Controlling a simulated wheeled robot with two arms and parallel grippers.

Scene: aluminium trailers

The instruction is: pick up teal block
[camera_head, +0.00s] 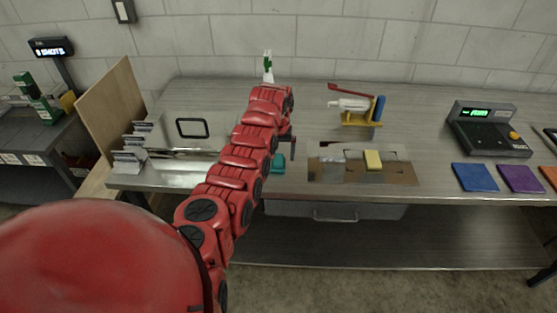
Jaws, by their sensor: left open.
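The teal block (278,166) lies on the workbench near its front edge, just right of my red left arm. The arm covers part of the block's surroundings and may hide some of its left side. My left gripper (291,150) points down from the arm's far end, above and slightly right of the block. The gripper is open; its fingers are mostly hidden by the arm, and I cannot tell how far they are from the block. My right gripper is not in view.
A brown board (405,174) with a yellow block (373,160) lies right of the teal block. Behind it stands a yellow-and-red device (360,108). A dark console (490,128) and coloured squares (475,177) are at the right.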

